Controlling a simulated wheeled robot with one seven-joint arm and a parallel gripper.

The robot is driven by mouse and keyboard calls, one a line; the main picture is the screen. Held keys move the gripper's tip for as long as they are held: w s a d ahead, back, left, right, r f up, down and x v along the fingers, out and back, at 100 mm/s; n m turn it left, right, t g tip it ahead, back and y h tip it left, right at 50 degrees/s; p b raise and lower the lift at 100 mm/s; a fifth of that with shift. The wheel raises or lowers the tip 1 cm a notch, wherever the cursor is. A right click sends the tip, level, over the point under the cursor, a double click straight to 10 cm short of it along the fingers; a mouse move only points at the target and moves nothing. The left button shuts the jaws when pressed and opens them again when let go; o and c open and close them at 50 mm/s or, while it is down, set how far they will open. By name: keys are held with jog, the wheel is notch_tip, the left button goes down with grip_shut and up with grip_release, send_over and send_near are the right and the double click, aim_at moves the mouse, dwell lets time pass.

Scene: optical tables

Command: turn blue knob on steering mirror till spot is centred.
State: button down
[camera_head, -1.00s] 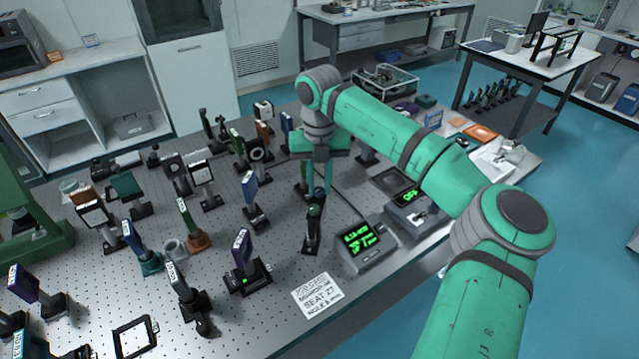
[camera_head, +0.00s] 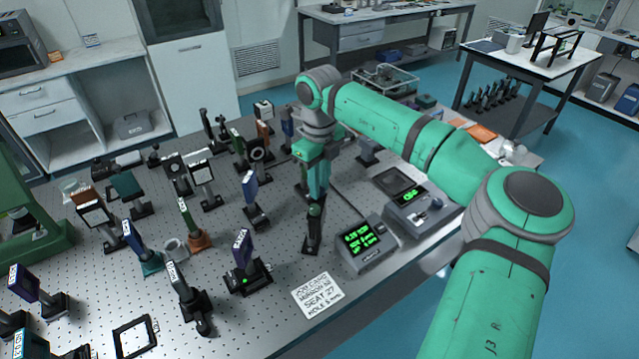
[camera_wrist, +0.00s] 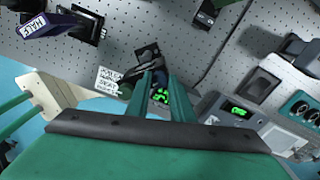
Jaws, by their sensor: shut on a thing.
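A dark upright mount (camera_head: 313,235), which I take to be the steering mirror, stands near the table's front edge. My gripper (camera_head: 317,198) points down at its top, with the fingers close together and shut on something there. In the wrist view the fingertips of my gripper (camera_wrist: 160,82) meet the dark mount (camera_wrist: 147,55). The blue knob is hidden by the fingers, and no light spot can be made out. A grey readout box (camera_head: 362,245) with green digits stands to the right of the mount; the digits are too small to read surely.
A printed card (camera_head: 317,295) lies in front of the mount. A mount with a green light (camera_head: 245,268) stands to the left. A second grey box (camera_head: 415,205) stands behind the readout. Many optics crowd the table's left half.

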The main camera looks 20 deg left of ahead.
jog(key=shift+r+n, duration=0.1)
jog(key=shift+n, duration=0.4)
jog(key=c, duration=1.6)
grip_release()
jog(key=shift+o, duration=0.2)
notch_tip(320, 180, up, 11)
jog(key=shift+f, duration=0.2)
